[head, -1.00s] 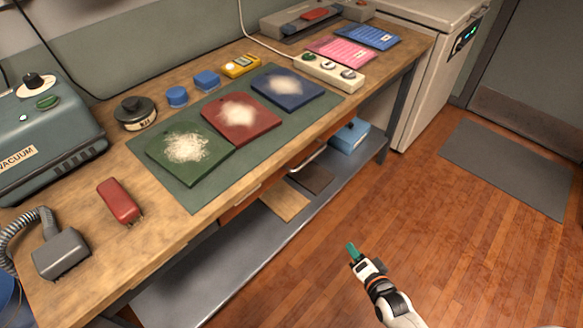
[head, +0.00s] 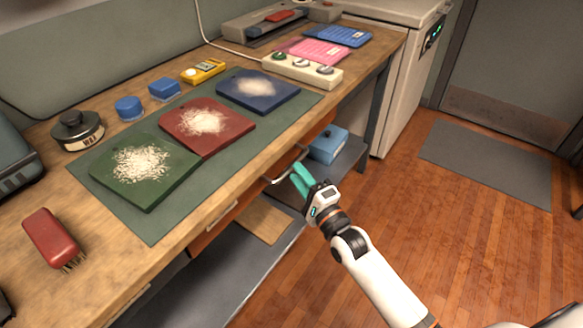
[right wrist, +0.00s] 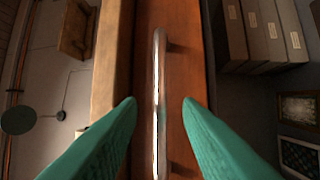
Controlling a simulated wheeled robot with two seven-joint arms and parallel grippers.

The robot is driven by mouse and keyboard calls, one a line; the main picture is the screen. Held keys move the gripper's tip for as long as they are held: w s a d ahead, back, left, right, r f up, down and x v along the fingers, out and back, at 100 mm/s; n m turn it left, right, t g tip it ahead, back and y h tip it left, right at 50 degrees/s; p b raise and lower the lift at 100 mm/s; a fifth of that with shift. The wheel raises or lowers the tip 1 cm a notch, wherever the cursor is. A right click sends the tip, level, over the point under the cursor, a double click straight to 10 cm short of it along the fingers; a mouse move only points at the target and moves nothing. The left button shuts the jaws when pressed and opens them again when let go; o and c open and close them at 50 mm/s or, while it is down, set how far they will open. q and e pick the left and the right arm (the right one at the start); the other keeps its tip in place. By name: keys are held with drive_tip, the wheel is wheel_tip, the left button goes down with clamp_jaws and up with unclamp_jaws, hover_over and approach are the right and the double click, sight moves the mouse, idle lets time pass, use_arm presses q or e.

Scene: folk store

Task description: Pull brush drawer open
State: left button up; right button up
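The wooden drawer (head: 247,188) sits under the front edge of the workbench, its reddish-brown front looking closed. Its metal bar handle (head: 282,180) stands out from the front; in the right wrist view the handle (right wrist: 159,95) runs lengthwise between my fingers. My right gripper (head: 298,178) has teal fingers and is at the handle. In the right wrist view the gripper (right wrist: 159,103) is open, one finger on each side of the bar with gaps on both sides. The red brush (head: 50,238) lies on the bench at the left. My left gripper is not in view.
The workbench (head: 115,265) holds a green mat with green, red and blue boards bearing pale piles. A lower shelf (head: 225,285) carries a blue box (head: 328,145) near my right gripper. Open wooden floor (head: 440,225) lies to the right.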

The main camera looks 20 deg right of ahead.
drive_tip(key=shift+x, duration=1.9)
clamp_jaws()
